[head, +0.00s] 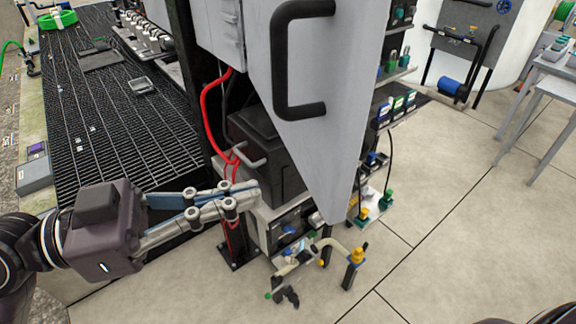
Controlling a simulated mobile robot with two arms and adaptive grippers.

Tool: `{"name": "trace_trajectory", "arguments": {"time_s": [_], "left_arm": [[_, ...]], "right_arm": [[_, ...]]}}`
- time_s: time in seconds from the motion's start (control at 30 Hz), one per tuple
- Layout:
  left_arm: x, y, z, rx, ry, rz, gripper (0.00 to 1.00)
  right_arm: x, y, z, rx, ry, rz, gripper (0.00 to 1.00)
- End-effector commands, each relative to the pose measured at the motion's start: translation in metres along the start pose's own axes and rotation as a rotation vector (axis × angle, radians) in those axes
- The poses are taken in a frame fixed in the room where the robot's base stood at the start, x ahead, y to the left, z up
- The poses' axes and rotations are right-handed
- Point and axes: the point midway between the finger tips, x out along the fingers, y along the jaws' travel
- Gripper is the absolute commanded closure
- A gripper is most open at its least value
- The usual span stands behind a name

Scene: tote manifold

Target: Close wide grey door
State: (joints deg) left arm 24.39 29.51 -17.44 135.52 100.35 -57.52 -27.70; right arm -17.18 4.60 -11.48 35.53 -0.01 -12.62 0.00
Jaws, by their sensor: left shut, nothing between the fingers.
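The wide grey door (335,130) stands swung open at the top centre in the head view. A large black bar handle (287,62) is fixed to its face. The inside of the cabinet shows below and on both sides of the door. My left gripper (252,192) is to the lower left of the door, apart from its handle. Its fingers are together with nothing between them, in front of a black box (268,160) in the cabinet. My right gripper does not show.
Red hoses (206,105) hang inside the cabinet's left side. Shelves with small coloured items (397,104) are right of the door. A pipe fitting with a yellow part (357,257) stands low in front. Black grating (100,130) lies left. Tiled floor (460,220) at right is clear.

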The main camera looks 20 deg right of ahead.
Motion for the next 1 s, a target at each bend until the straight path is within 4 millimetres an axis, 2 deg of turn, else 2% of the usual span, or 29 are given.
{"name": "trace_trajectory", "arguments": {"time_s": [0.03,0.2,0.4,1.0], "left_arm": [[0.011,0.000,-0.007,-0.004,0.004,0.003,1.00],[0.040,0.000,-0.006,-0.005,0.004,0.001,1.00],[0.058,-0.001,-0.002,-0.002,0.002,-0.001,1.00],[0.065,-0.004,0.001,-0.002,0.001,-0.009,1.00]], "right_arm": [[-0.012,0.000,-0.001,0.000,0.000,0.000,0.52],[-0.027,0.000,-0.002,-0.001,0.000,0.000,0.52],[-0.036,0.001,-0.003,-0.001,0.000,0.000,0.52],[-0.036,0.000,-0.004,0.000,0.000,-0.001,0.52]]}}
